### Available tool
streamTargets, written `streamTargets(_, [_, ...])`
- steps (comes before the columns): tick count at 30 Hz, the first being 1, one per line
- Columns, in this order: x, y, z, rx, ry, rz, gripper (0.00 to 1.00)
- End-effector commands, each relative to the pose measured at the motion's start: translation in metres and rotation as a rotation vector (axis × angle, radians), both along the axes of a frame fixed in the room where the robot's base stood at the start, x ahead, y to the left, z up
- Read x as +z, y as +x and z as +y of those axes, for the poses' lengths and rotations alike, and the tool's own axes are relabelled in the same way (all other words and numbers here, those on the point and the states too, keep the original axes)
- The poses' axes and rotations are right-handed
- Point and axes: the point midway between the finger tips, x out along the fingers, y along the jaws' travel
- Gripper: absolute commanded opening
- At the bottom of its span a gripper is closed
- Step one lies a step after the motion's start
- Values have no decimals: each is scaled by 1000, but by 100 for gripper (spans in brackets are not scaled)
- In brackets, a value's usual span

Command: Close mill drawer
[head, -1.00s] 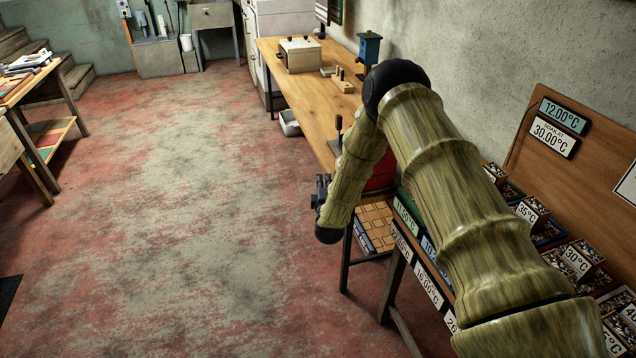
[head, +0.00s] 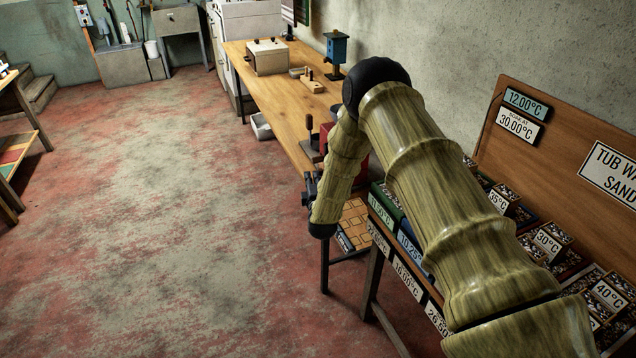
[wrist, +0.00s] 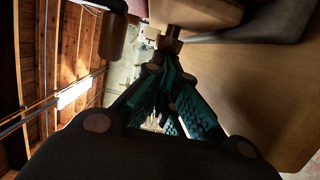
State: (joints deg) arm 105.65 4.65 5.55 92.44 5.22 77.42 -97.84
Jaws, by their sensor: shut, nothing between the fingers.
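A small blue box-shaped mill (head: 336,50) stands upright on the wooden bench (head: 268,92), near the wall. Its drawer is too small to make out in the head view, so I cannot tell how far it is open. My gripper (head: 310,188) is mostly hidden behind my forearm, in front of the near end of the bench and well short of the mill. In the wrist view my gripper (wrist: 160,62) shows dark fingers with teal pads, brought together and empty. The mill cannot be made out there.
A cream box (head: 267,57) and small wooden pieces (head: 311,84) are on the bench. A dark upright handle (head: 309,128) stands at its near end. Labelled trays (head: 408,278) fill a stand at right, under my arm. The floor (head: 170,220) at left is clear.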

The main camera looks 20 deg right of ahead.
Motion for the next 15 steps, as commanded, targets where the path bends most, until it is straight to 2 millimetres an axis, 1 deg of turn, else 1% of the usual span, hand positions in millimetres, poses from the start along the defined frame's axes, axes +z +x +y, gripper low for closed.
streamTargets(8, [0,0,3,-1,1,0,0])
streamTargets(11, [0,-1,8,-1,1,0,0])
streamTargets(15, [0,-3,22,0,1,0,0])
